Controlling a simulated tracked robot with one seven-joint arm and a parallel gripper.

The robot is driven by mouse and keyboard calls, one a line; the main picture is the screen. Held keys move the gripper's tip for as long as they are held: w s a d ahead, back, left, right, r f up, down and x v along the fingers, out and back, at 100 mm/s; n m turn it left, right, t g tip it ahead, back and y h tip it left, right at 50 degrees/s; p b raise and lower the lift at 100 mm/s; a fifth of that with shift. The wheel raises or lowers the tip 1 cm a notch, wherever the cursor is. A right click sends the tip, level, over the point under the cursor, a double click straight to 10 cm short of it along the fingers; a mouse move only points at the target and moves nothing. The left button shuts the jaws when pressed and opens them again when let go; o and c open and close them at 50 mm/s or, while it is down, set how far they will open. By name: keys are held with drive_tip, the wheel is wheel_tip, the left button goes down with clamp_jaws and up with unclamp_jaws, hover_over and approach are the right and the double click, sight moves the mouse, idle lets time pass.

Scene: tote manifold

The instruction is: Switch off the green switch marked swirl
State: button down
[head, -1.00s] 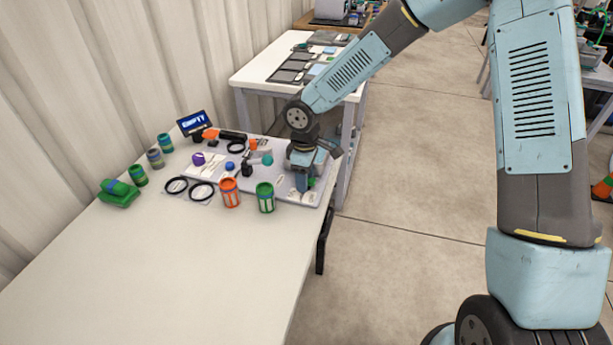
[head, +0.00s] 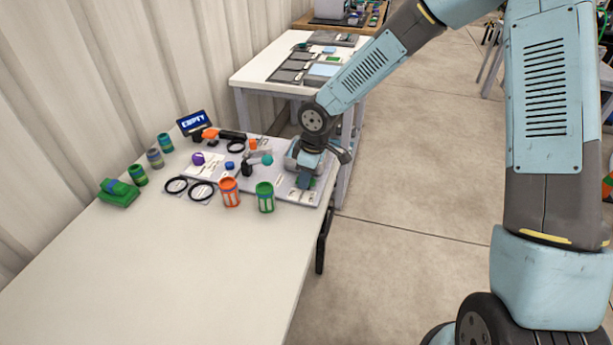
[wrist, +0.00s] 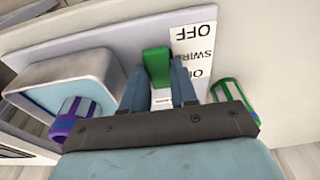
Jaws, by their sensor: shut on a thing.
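The green switch (wrist: 157,62) shows in the wrist view as a thick lever standing between my gripper's two fingers. A white label (wrist: 194,55) beside it reads OFF, SWIRL and a partly hidden ON, upside down in this view. The lever's visible end lies toward the OFF end of the label. My gripper (wrist: 158,80) is shut on the lever; its housing hides the near part of the label. In the head view my gripper (head: 304,182) is tilted at the right end of the grey panel (head: 283,186), and the switch is mostly hidden there.
A grey tote (wrist: 65,80) with a purple-and-teal can (wrist: 75,118) is left of my gripper in the wrist view. The white table's (head: 170,270) near part is clear.

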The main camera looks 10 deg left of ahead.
drive_tip(key=shift+d+y, duration=0.2)
drive_tip(key=shift+y, duration=0.55)
drive_tip(key=shift+d+y, duration=0.15)
drive_tip(key=shift+y, duration=0.6)
drive_tip(key=c, duration=0.9)
unclamp_jaws()
drive_tip(key=shift+v, duration=6.8)
drive_tip(key=shift+s+d, duration=0.1)
drive_tip(key=shift+d, duration=0.05)
